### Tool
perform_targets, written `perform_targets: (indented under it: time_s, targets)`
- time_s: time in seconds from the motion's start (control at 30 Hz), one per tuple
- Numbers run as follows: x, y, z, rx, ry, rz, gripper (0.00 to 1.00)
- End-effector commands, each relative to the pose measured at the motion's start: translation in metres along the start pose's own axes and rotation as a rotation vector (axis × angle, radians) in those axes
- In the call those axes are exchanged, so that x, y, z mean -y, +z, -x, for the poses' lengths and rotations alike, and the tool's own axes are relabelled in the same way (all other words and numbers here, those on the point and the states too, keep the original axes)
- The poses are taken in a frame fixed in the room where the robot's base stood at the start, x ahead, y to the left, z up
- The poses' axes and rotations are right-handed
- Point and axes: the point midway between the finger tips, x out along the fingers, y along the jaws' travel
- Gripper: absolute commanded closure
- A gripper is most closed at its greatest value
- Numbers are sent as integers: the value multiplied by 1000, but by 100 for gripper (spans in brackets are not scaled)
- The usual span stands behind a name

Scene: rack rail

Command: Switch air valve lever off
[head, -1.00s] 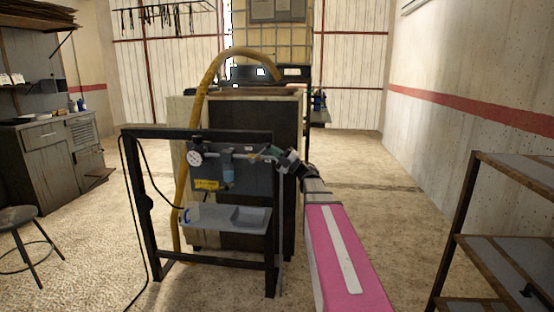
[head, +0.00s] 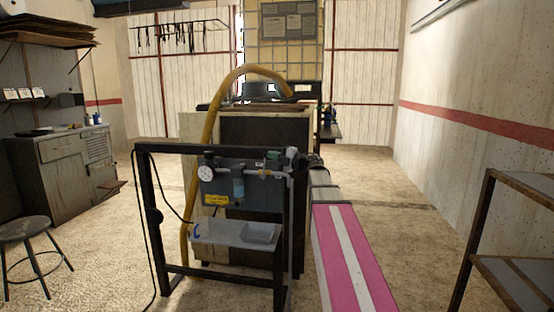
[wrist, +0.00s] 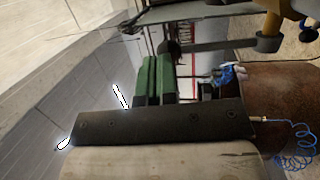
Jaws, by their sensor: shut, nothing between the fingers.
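The air panel (head: 228,185) hangs in the dark frame stand, with a round white gauge (head: 205,173), a blue bowl and a yellow label. A pale pipe with small fittings (head: 265,173) runs along its upper right; the lever cannot be made out clearly there. My gripper (head: 273,155), with green fingers, is just above this pipe end, pointing left. In the wrist view the green fingers (wrist: 152,78) are together and hold nothing. A yellow fitting (wrist: 272,22) and a grey cylindrical part (wrist: 265,43) show at upper right, apart from the fingers.
A grey tray shelf (head: 235,235) sits below the panel in the stand (head: 150,215). A yellow hose (head: 207,130) arches behind. A blue coiled hose (wrist: 295,145) shows in the wrist view. A shelf rack (head: 500,240) stands at right, a stool (head: 27,228) at left.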

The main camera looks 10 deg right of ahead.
Motion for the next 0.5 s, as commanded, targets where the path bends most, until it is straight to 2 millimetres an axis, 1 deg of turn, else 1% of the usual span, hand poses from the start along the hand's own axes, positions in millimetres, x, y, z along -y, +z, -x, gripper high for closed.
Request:
perform_targets:
  time_s: [0.2,0.5]
  targets:
    - [-3,-2,-11,-1,1,0,100]
    - [-4,-4,-17,-3,2,0,100]
